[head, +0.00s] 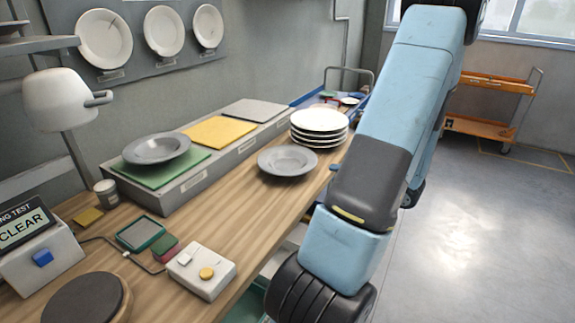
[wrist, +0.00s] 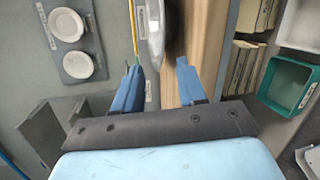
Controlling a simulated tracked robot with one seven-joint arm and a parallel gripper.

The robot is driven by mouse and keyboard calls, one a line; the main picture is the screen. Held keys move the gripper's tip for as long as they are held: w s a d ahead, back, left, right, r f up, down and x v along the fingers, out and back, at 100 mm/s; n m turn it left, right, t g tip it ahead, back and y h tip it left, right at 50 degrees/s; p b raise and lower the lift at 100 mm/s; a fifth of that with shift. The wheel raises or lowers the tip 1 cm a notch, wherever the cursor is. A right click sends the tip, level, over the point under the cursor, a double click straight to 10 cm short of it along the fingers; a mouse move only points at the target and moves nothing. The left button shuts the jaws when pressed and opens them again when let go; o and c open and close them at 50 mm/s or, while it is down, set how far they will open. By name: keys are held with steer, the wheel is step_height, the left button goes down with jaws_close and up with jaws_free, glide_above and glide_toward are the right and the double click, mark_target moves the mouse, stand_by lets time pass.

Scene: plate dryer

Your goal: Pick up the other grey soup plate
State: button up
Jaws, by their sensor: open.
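One grey soup plate (head: 287,161) lies upright on the wooden bench, in front of the white plate stack. Another grey soup plate (head: 156,148) rests on the green pad (head: 165,169) at the left end of the raised grey block. My gripper (wrist: 159,66) shows in the wrist view with its two blue fingers apart and nothing held. Just beyond the fingertips is a pale grey rounded plate edge (wrist: 154,30); it looks like the bench plate, cut off by the top of the view. In the head view my arm hides the gripper.
The stack of white plates (head: 319,127) stands close behind the bench plate. A yellow pad (head: 220,131) and a grey pad (head: 254,110) lie on the block. A button box (head: 201,271) and a round dark disc (head: 87,300) occupy the near bench. White plates hang on the wall.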

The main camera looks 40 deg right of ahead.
steer(key=s+d+f+m+h, duration=0.1)
steer(key=d+m, duration=0.1)
glide_toward(315, 164)
steer(key=w+a+f, duration=0.1)
steer(key=w+f, duration=0.2)
steer(key=w, duration=0.1)
steer(key=shift+t+h, duration=0.3)
steer(key=shift+r+x, duration=0.15)
steer(key=shift+x, duration=0.75)
steer(key=shift+r+x, duration=0.2)
steer(key=shift+x, duration=0.7)
steer(key=shift+r+x, duration=0.15)
steer(key=shift+x, duration=0.75)
steer(key=shift+w, duration=0.1)
jaws_close()
steer(key=shift+r, duration=0.1)
